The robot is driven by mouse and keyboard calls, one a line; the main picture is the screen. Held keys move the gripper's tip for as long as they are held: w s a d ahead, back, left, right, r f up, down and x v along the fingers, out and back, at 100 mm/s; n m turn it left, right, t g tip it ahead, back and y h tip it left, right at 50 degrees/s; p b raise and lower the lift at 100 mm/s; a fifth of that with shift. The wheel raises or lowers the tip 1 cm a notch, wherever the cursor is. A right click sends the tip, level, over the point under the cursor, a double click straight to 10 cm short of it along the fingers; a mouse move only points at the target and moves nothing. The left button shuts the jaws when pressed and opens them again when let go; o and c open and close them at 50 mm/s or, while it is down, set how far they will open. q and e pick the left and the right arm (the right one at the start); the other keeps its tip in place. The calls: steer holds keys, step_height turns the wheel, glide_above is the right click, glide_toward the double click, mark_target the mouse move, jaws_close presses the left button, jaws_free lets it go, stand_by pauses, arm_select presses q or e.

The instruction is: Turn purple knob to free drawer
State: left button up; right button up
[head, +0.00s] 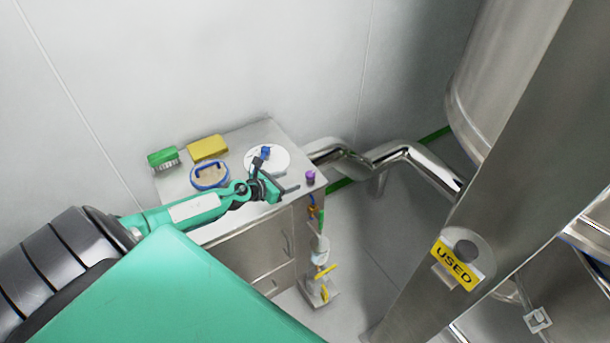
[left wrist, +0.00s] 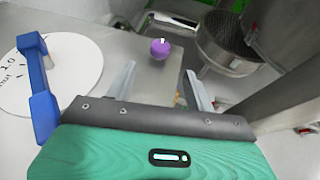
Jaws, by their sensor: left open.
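The small purple knob (head: 310,177) sits at the right front corner of the metal cabinet's top (head: 232,222). It also shows in the left wrist view (left wrist: 160,48), ahead of the fingers, with a small white mark on top. My left gripper (head: 290,187) is open and empty over the cabinet top, just left of the knob and apart from it. Its two fingers (left wrist: 160,85) point toward the knob in the left wrist view. Drawer fronts (head: 262,252) show below the top and look closed. My right gripper is not in view.
A white disc (head: 280,158) with a blue handle (left wrist: 42,88) lies on the top. A green brush (head: 163,158), a yellow sponge (head: 207,148) and a blue-rimmed oval item (head: 210,176) stand at left. Steel pipes (head: 400,157) run behind; a steel column bears a USED sign (head: 456,265).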

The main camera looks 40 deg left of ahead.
mark_target(308, 175)
arm_select(q)
steer(key=x, duration=0.8)
steer(key=shift+w+d, duration=0.1)
steer(key=shift+w, duration=0.2)
